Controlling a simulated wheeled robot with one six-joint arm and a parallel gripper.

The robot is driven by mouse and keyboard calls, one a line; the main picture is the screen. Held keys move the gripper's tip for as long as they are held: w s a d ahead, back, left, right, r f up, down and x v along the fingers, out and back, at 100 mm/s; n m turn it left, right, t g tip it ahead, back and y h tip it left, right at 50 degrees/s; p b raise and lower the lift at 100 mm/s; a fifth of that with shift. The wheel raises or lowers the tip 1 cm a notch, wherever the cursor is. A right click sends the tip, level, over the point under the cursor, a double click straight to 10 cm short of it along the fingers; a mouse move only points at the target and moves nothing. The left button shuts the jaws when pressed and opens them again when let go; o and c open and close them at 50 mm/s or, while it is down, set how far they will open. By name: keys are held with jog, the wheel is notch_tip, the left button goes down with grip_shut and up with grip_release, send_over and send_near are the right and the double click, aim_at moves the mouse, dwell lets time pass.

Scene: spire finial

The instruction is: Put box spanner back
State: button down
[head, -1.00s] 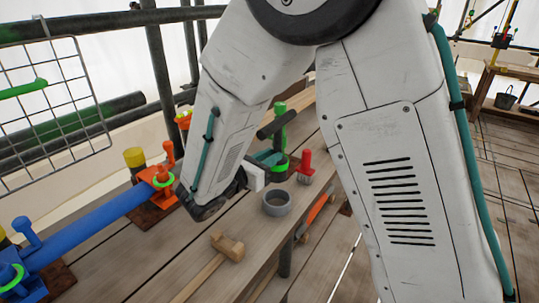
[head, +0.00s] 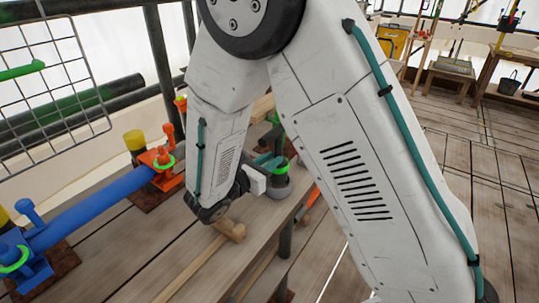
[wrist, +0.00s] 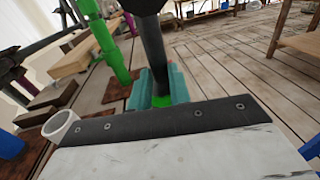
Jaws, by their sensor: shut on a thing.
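My gripper (head: 268,160) has teal fingers, which also show in the wrist view (wrist: 160,92). It is shut on the box spanner, a dark bar (wrist: 152,48) with a bright green band between the fingers. In the head view its dark crossbar (head: 268,138) shows above the fingers, over the bench. A grey ring-shaped holder or cup (head: 277,188) sits on the bench just below the gripper. In the wrist view the grey ring (wrist: 60,127) lies to the left of the fingers. The spanner's lower end is hidden, so I cannot tell whether it touches anything.
A wooden mallet (head: 230,230) lies on the bench (head: 255,215) nearby. A blue pipe (head: 95,210) with an orange clamp (head: 158,165) runs at the left. A green post (wrist: 108,45) stands beyond the fingers. Floorboards (head: 460,150) at the right look mostly clear.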

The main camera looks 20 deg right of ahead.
jog(key=shift+f, duration=2.2)
jog(key=c, duration=0.6)
grip_release()
jog(key=shift+f, duration=0.6)
jog(key=shift+v, duration=4.5)
